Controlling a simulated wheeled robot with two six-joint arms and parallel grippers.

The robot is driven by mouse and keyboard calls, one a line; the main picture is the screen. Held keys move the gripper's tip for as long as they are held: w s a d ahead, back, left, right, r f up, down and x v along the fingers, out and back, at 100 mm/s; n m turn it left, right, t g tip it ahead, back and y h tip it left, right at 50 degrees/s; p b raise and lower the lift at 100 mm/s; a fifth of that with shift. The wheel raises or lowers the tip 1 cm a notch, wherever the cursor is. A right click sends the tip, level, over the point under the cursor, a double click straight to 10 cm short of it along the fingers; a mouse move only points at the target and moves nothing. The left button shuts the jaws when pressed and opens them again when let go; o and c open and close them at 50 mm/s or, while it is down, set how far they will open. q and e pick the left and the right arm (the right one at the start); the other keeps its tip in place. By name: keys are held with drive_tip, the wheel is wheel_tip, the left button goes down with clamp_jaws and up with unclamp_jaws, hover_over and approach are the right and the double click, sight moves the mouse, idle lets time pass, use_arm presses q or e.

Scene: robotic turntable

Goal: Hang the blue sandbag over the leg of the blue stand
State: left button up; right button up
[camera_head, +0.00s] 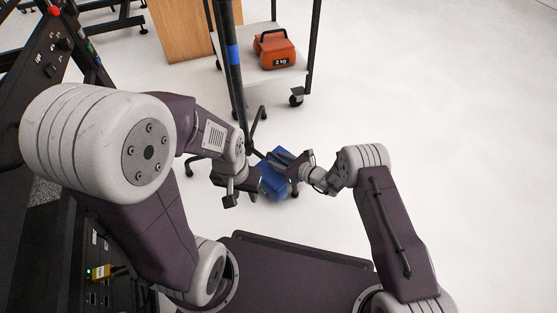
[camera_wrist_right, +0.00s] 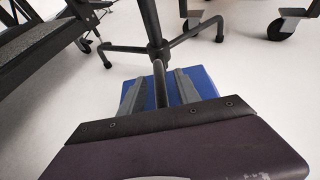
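The blue sandbag (camera_head: 273,184) is low by the base of the stand, partly hidden by my grippers. The stand has a black pole with a blue band (camera_head: 233,54) and splayed legs. In the right wrist view, one leg (camera_wrist_right: 158,82) runs toward the camera over the blue sandbag (camera_wrist_right: 207,86), with blue showing on both sides. My right gripper (camera_head: 283,159) is over the bag. Its fingers (camera_wrist_right: 159,92) are apart, one each side of the leg. My left gripper (camera_head: 250,187) is at the bag's left side; its finger gap is not clear. I cannot tell whether the leg bears the bag.
A wheeled cart (camera_head: 262,83) behind the stand carries an orange 2 kg weight (camera_head: 275,50). A wooden panel (camera_head: 181,28) is behind it. Black equipment (camera_head: 52,62) stands at the left. The floor (camera_head: 460,120) at the right is clear.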

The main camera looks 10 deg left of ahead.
drive_tip(key=shift+s+d+f, duration=0.1)
drive_tip(key=shift+s+f, duration=0.05)
drive_tip(key=shift+f, duration=0.05)
drive_tip(key=p+v, duration=0.3)
drive_tip(key=v, duration=0.1)
drive_tip(key=r+p+v, duration=0.1)
drive_tip(key=p+v, duration=0.3)
drive_tip(key=shift+w, duration=0.2)
drive_tip(key=shift+s+d, duration=0.15)
drive_tip(key=shift+d, duration=0.05)
drive_tip(key=shift+s+d+f, duration=0.1)
drive_tip(key=shift+d, duration=0.05)
